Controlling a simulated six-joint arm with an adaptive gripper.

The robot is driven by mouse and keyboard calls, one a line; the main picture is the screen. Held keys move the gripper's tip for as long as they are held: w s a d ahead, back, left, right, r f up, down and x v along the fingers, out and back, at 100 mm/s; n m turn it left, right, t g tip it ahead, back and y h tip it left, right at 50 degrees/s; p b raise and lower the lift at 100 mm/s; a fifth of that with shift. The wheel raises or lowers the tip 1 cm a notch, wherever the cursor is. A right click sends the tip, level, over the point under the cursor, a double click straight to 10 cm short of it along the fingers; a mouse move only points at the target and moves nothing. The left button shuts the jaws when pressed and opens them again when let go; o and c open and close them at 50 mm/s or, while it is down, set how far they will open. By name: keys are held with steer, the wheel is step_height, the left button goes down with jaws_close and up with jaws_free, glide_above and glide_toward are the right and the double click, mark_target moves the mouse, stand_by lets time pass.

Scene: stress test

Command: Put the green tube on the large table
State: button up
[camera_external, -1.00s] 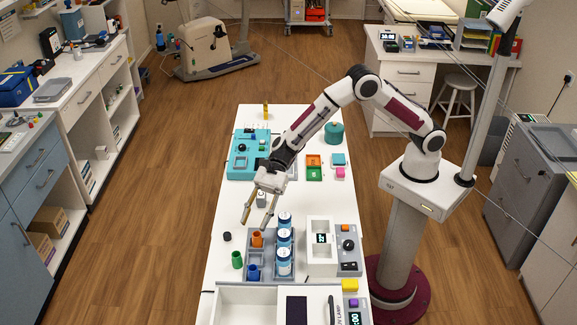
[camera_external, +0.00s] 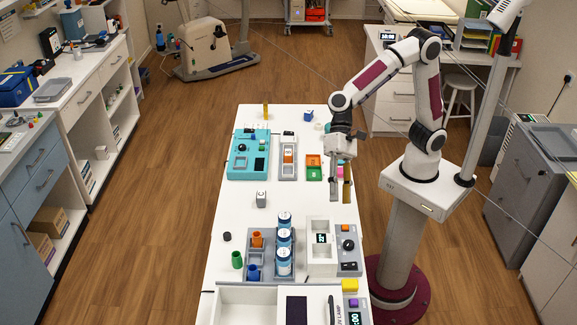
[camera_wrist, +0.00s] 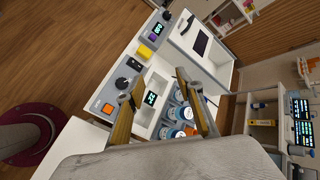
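The green tube (camera_external: 237,260) stands on the long white table (camera_external: 222,222), left of a grey rack (camera_external: 262,273). An orange tube (camera_external: 257,240) and a blue tube (camera_external: 253,272) sit in the rack's left side. My gripper (camera_external: 341,196) is over the table's right edge, well away from the green tube, and points downward. In the wrist view my gripper (camera_wrist: 160,80) has its two fingers apart with nothing between them. The green tube cannot be made out in the wrist view.
Several white-and-blue jars (camera_external: 284,237) stand in the rack. A device with a dial (camera_external: 348,244) is to its right. A black cap (camera_external: 227,236) and a small white cube (camera_external: 261,198) lie on the table. The table's middle is mostly clear.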

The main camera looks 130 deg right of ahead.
steer(key=s+a+r+n+g+h, duration=0.15)
steer(key=s+n, duration=0.45)
steer(key=s, duration=0.6)
steer(key=s+a+n+g+h, duration=0.1)
steer(key=s+a+n+h, duration=0.15)
steer(key=s+n, duration=0.65)
steer(key=s+d+n+h, duration=0.1)
steer(key=s+d, duration=0.1)
steer(key=s, duration=0.3)
steer(key=s+d+f+n+t+h, duration=0.1)
steer(key=s+d, duration=0.2)
steer(key=s, duration=0.3)
steer(key=shift+f+h, duration=0.25)
steer(key=shift+h, duration=0.15)
steer(key=shift+o, duration=0.6)
steer(key=shift+w, duration=0.1)
